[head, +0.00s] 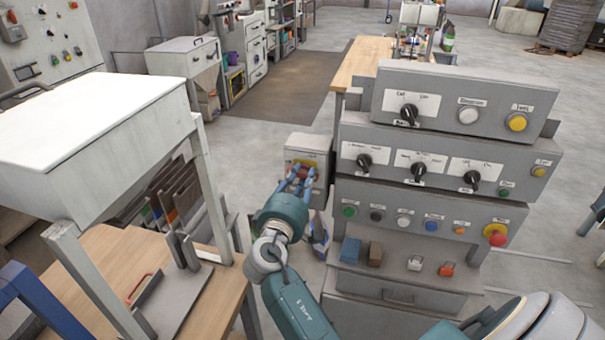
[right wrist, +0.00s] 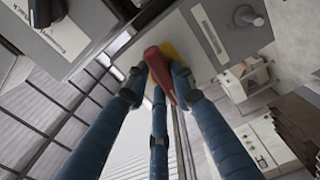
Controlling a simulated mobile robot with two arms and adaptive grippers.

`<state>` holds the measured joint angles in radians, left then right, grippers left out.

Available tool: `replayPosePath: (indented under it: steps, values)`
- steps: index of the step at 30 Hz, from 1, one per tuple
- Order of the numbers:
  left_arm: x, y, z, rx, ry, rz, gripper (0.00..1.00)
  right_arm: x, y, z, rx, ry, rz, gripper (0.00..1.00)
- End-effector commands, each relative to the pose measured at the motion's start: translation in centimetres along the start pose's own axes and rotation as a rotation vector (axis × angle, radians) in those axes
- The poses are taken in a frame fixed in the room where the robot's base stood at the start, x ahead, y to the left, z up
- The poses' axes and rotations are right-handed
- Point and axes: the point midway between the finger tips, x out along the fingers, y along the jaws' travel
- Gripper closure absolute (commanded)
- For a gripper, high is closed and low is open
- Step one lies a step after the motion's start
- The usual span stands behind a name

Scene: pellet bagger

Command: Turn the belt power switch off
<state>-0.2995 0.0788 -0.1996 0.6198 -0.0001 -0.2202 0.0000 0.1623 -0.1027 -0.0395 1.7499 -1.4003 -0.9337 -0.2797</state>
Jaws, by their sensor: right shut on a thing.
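The belt power switch appears to be the small grey box (head: 320,158) left of the control console in the head view. It has a yellow plate and a red handle, partly hidden behind my fingers. In the right wrist view the red handle (right wrist: 159,68) lies between my fingertips, in front of the yellow plate (right wrist: 171,50). My right gripper (head: 298,178) reaches the front of the box and is shut on the red handle. The handle's exact setting is hard to read. My left gripper is not in view.
The grey control console (head: 450,88) with knobs and coloured buttons stands close to the right of the box. A white-topped hopper (head: 85,115) on a frame and a wooden table (head: 115,245) stand at left. Open floor (head: 255,140) lies behind.

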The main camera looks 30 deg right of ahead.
Motion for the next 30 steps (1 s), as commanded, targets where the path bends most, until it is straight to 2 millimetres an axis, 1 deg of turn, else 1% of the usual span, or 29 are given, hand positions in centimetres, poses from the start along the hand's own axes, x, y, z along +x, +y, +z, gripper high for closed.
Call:
replayPosePath:
  steps: [1, 10, 27, 28, 30]
  values:
    - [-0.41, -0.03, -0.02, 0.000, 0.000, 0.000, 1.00, 0.12, 0.58, -0.07, -0.029, 0.001, 0.008, 1.00]
    - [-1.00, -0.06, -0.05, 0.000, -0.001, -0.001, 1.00, 0.12, 0.55, -0.14, -0.145, 0.001, 0.009, 1.00]
    - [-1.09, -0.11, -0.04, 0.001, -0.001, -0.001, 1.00, 0.14, 0.55, -0.15, -0.172, 0.000, 0.011, 1.00]
    - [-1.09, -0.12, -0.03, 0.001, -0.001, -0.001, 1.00, 0.14, 0.56, -0.15, -0.172, 0.000, 0.011, 0.70]
    - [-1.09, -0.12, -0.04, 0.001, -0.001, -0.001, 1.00, 0.13, 0.52, -0.15, -0.172, 0.000, 0.010, 0.56]
